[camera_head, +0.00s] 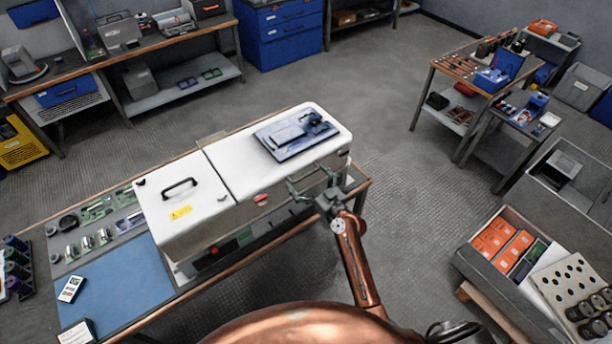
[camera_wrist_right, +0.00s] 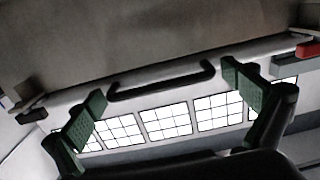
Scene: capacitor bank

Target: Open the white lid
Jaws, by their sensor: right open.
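A white box (camera_head: 215,222) stands on the workbench, and its top is in two sections. The left section (camera_head: 160,205) carries a black handle (camera_head: 180,187) and a yellow label. The right section, a white lid (camera_head: 230,168), lies flat and shut. My right gripper (camera_head: 308,182) is at the front right side of the box, open and empty. In the right wrist view a dark bar handle (camera_wrist_right: 160,82) on a pale surface shows between the spread green fingers of my right gripper (camera_wrist_right: 163,92); contact cannot be told. My left gripper is not in view.
A dark flat device (camera_head: 295,135) lies on the lid's right part. A blue mat (camera_head: 118,285) and small parts lie on the bench left of the box. A crate with orange boxes (camera_head: 500,240) stands at the right. The floor behind the bench is clear.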

